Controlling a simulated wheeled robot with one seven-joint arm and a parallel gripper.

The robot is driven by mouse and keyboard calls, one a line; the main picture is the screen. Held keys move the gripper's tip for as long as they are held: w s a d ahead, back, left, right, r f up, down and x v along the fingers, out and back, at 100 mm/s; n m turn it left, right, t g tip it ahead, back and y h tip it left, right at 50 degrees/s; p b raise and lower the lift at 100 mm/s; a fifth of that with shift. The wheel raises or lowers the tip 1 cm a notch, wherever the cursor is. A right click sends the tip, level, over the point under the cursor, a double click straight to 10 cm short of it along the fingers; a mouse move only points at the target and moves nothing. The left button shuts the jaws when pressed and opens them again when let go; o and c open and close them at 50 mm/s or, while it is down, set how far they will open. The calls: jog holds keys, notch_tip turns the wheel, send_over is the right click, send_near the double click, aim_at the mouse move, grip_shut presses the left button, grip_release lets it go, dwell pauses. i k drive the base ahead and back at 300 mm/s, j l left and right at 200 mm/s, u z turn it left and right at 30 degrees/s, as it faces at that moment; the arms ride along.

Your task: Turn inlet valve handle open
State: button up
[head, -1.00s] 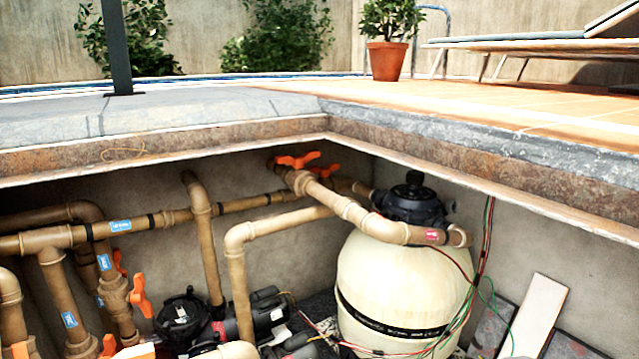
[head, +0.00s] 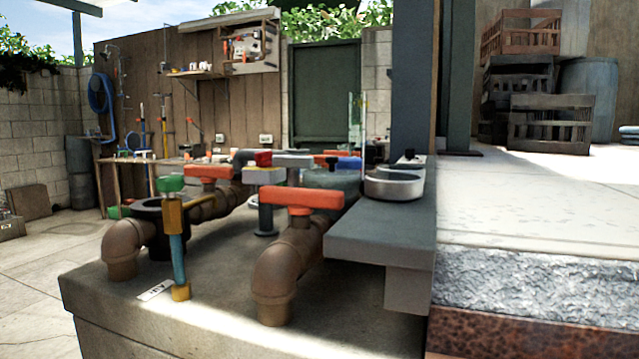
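In the head view, a brown pipe elbow in front carries a valve with an orange-red T-shaped handle (head: 302,197), set crosswise on top. A second orange-red handle (head: 209,171) sits on another brown pipe behind and to the left. A grey handle (head: 294,160) and a small red one (head: 263,159) stand farther back. A green-topped fitting (head: 170,184) rises on a blue and brass stem at the front left. I cannot tell which handle is the inlet valve's. My gripper is not in view.
The valves stand on a concrete block (head: 230,325) with a small white label (head: 155,291). A grey ledge (head: 385,225) with a round metal dish (head: 394,184) juts in at the right. Wooden crates (head: 548,122) stand behind on the raised deck. The paving at left is mostly open.

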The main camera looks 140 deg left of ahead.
aim_at(301, 202)
jog(key=u, duration=2.05)
